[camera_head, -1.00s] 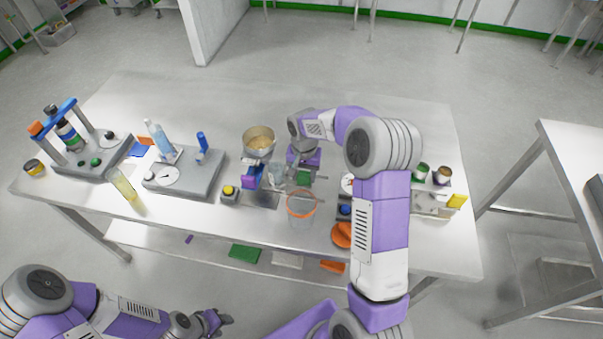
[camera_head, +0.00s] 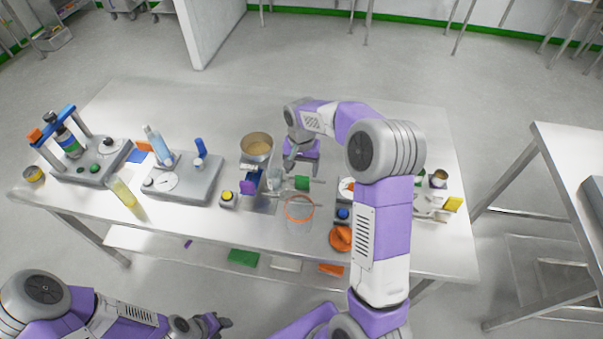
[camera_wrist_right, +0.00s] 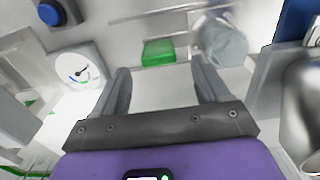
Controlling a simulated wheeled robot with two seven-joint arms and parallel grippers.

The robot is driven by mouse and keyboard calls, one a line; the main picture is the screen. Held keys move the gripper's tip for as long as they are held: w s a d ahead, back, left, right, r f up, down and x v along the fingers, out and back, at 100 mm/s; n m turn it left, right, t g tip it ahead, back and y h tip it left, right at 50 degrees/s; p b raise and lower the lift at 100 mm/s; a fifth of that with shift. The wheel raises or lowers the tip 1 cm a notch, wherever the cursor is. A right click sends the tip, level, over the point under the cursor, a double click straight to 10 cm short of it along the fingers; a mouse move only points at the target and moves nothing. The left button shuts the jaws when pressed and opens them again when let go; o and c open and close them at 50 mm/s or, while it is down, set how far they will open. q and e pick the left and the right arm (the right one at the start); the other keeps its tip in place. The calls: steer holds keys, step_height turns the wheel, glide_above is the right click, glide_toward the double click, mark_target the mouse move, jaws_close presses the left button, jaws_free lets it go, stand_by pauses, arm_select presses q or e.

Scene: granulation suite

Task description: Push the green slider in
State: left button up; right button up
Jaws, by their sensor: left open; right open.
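The green slider (camera_head: 302,183) is a small green block on thin metal rods at the right side of the small bench device. It also shows in the right wrist view (camera_wrist_right: 158,52), ahead of and between my fingertips. My right gripper (camera_wrist_right: 161,75) is open and empty, with a gap between it and the slider. In the head view my right gripper (camera_head: 296,164) is just behind the slider, its fingers partly hidden. My left gripper (camera_head: 214,324) is open and empty at the lower left, off the table.
A metal bowl (camera_head: 257,147) tops the device to the left. A clear beaker with an orange rim (camera_head: 299,210) stands in front of the slider. A blue button (camera_head: 343,213) and an orange disc (camera_head: 341,238) are to its right. The back of the table is clear.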

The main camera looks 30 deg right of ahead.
steer(key=shift+r, duration=1.1)
